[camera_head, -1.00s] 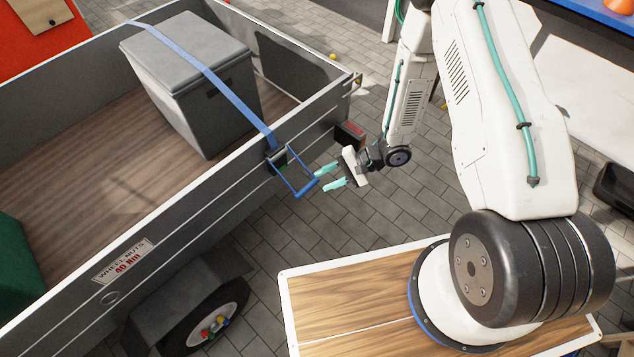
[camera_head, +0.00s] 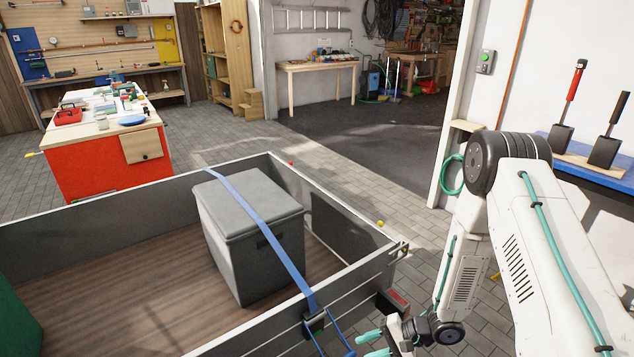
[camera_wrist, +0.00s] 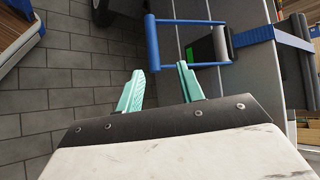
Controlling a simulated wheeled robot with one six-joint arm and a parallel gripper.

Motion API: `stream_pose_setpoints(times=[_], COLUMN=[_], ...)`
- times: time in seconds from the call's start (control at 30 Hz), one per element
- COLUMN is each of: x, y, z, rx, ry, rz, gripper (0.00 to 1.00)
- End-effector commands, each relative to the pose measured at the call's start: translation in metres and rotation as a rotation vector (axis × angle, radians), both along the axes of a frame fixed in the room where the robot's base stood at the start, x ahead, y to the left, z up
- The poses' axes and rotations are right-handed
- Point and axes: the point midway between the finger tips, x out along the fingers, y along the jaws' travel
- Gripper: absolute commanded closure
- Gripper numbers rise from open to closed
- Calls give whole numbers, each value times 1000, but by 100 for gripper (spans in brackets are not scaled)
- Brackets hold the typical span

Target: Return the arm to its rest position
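My gripper (camera_wrist: 159,88) shows in the wrist view with its two teal fingers apart and nothing between them. It is close to the blue ratchet handle (camera_wrist: 152,42) of the strap on the trailer's side, without visibly holding it. In the head view my gripper (camera_head: 372,345) is at the bottom edge, just right of that handle, and partly cut off. My white arm is bent, with its raised elbow at the right. The blue strap (camera_head: 262,237) runs over a grey lidded box (camera_head: 270,258) in the trailer.
The grey trailer (camera_head: 345,285) fills the lower left. A red-sided workbench (camera_head: 95,172) stands behind it. A blue bench (camera_head: 600,160) with two upright black-bladed tools is at the right. Paved floor is open beyond the trailer.

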Motion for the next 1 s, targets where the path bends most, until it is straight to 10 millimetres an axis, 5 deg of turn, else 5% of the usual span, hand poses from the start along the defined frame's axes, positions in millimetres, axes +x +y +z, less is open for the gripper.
stream_pose_setpoints(times=[0.3, 0.5, 0.77, 1.0], x=[101, 123, 89, 7], y=[-65, -114, -163, -180], z=[100, 190, 307, 388], rx=[-503, -836, -1173, -1317], ry=[-421, -561, -564, -450], rz=[-31, -40, -24, 49], gripper=[62, 62, 62, 62])
